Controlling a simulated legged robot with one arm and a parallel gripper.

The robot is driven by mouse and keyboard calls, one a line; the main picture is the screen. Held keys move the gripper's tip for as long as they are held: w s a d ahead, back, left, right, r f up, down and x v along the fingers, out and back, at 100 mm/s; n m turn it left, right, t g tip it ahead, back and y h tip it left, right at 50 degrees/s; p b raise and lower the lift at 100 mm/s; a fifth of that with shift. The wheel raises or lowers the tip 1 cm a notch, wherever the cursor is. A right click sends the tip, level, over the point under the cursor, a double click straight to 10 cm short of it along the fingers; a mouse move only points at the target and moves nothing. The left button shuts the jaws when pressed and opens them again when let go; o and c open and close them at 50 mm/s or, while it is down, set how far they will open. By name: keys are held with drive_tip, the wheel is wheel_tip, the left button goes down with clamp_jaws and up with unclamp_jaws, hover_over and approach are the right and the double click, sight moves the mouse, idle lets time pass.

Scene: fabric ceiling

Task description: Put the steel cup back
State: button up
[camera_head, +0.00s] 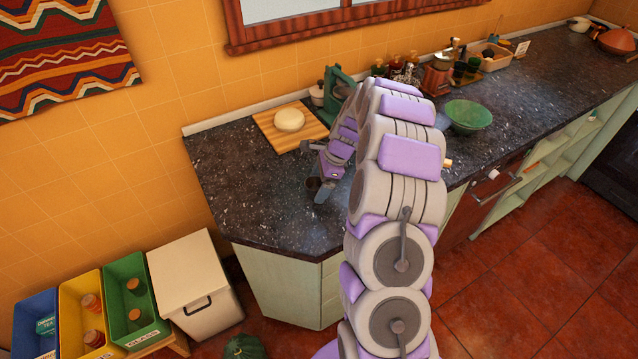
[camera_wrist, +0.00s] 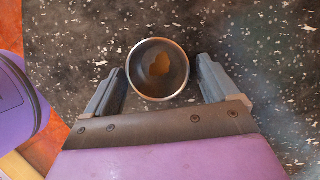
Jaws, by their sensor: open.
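The steel cup (camera_wrist: 158,43) stands upright on the dark speckled counter and is seen from above in the wrist view. Its rim is round and shiny, and a brownish patch shows inside. My gripper (camera_wrist: 161,70) is open, with one finger to the left of the cup and one to the right. Small gaps seem to show between the fingers and the cup; contact lower down cannot be told. In the head view my gripper (camera_head: 320,189) is low over the near left part of the counter, and the cup (camera_head: 312,184) shows only as a small dark shape beside it.
A wooden board (camera_head: 265,125) with a pale round of dough (camera_head: 290,120) lies behind my gripper. A green machine (camera_head: 338,90) stands at the wall. A green bowl (camera_head: 468,115) sits to the right beyond my arm. The counter's front left is bare.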

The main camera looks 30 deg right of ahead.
drive_tip(key=p+v, duration=0.3)
drive_tip(key=v, duration=0.9)
drive_tip(key=s+a+r+n+g, duration=0.1)
drive_tip(key=s+a+r+n, duration=0.45)
drive_tip(key=a, duration=0.45)
drive_tip(key=s+a+r+n+g+h, duration=0.1)
drive_tip(key=s+a+r+n, duration=0.15)
drive_tip(key=s+a, duration=0.2)
drive_tip(key=s+a+r+n+h, duration=0.1)
drive_tip(key=s+a+r+n, duration=0.1)
drive_tip(key=s+a+n, duration=0.3)
drive_tip(key=s+a+n+g+h, duration=0.1)
drive_tip(key=s+n, duration=0.7)
drive_tip(key=s, duration=1.5)
drive_tip(key=shift+a+f+n+h, duration=0.3)
drive_tip(key=shift+a+n+h, duration=0.1)
drive_tip(key=shift+a+h, duration=0.4)
drive_tip(key=shift+c, duration=0.5)
